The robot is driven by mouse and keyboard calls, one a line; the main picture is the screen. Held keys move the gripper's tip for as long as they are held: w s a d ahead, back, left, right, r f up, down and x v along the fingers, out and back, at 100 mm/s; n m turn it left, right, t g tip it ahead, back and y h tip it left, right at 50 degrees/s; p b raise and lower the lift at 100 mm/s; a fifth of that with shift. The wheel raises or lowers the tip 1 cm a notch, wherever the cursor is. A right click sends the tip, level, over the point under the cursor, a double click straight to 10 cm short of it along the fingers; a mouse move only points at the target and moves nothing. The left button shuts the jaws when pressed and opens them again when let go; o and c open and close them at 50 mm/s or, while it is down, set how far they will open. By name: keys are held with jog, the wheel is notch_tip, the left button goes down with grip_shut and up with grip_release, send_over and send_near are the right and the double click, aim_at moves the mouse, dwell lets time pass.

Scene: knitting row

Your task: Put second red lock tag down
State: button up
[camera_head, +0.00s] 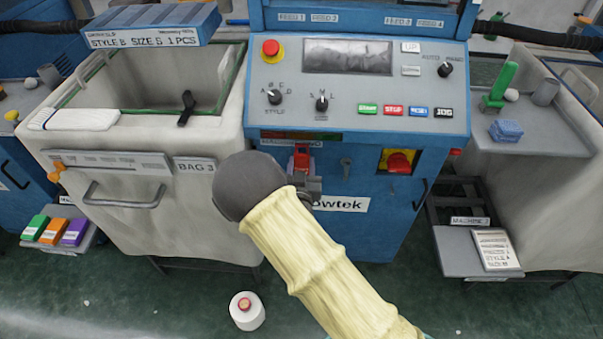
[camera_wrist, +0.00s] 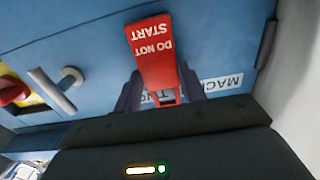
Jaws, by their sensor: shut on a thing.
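The red lock tag (camera_wrist: 153,48), printed "DO NOT START", is between the fingers of my gripper (camera_wrist: 160,88) in the wrist view. The fingers are shut on its lower end in that picture, and a small grey piece shows there. In the head view the red tag (camera_head: 301,157) stands just above my gripper (camera_head: 306,183), in front of the blue machine front (camera_head: 345,230). I cannot tell whether the tag touches the panel. My wrist hides part of the gripper. No other red lock tag is clear to see.
A red knob on a yellow plate (camera_head: 398,162) is right of the gripper, with a small grey handle (camera_head: 346,164) between. The control panel (camera_head: 350,90) is above. A grey fabric bin (camera_head: 150,190) stands left.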

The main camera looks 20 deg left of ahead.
jog(key=f, duration=0.3)
jog(key=shift+w+f, duration=0.2)
jog(key=shift+f, duration=0.15)
jog(key=shift+b, duration=0.3)
jog(key=shift+f+b, duration=0.3)
jog(key=shift+f, duration=0.1)
jog(key=shift+f, duration=0.25)
jog(key=o, duration=1)
jog(key=shift+c, duration=0.2)
jog(key=shift+r, duration=0.1)
